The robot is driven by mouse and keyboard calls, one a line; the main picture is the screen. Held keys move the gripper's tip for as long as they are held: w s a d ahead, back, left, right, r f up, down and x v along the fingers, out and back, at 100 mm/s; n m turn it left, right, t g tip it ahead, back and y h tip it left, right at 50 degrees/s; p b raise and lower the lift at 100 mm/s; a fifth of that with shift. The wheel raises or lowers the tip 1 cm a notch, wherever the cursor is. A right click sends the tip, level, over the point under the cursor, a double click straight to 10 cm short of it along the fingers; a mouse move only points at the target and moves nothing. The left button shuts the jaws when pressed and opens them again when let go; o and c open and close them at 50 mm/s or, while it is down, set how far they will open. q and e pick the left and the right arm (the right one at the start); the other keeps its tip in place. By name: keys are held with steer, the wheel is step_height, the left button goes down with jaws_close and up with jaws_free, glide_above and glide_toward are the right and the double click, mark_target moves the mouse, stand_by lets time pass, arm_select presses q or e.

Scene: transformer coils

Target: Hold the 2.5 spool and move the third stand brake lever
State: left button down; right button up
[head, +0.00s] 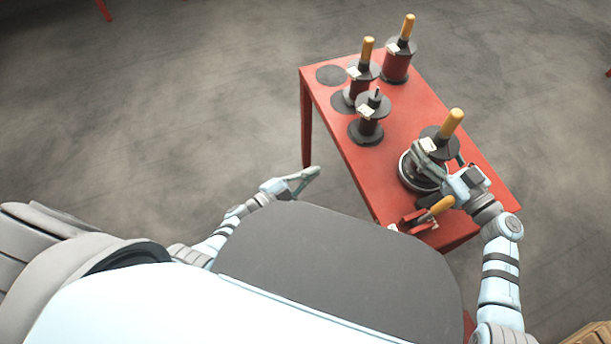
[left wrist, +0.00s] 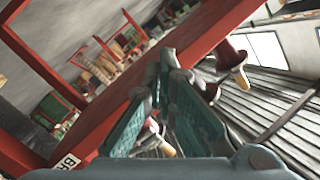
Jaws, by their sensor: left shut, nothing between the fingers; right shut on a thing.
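Several dark-red spools with black flanges stand on the red table (head: 401,183) in the head view. The near-right spool (head: 441,140) has a white label and an upright orange handle, and sits on a round metal-rimmed stand (head: 405,176). My right gripper (head: 428,157) is shut on this spool at its side. The label's number is too small to read. An orange-handled lever (head: 441,206) angles up beside a red bracket (head: 417,221) at the table's near edge. My left gripper (head: 311,172) is shut and empty, off the table's left edge; its teal fingers fill the middle of the left wrist view (left wrist: 166,65).
Three other spools stand farther back: one at the far end (head: 397,65), one on the left (head: 357,87), and a handleless one (head: 369,127). A bare dark disc (head: 331,75) lies at the far-left corner. The table's left middle is clear.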

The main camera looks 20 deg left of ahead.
steer(key=o, duration=1.6)
arm_select(q)
steer(key=shift+s+a+f+n+y, duration=0.25)
steer(key=shift+a+f+n+y, duration=0.3)
steer(key=shift+f, duration=0.25)
arm_select(e)
steer(key=shift+o, duration=0.2)
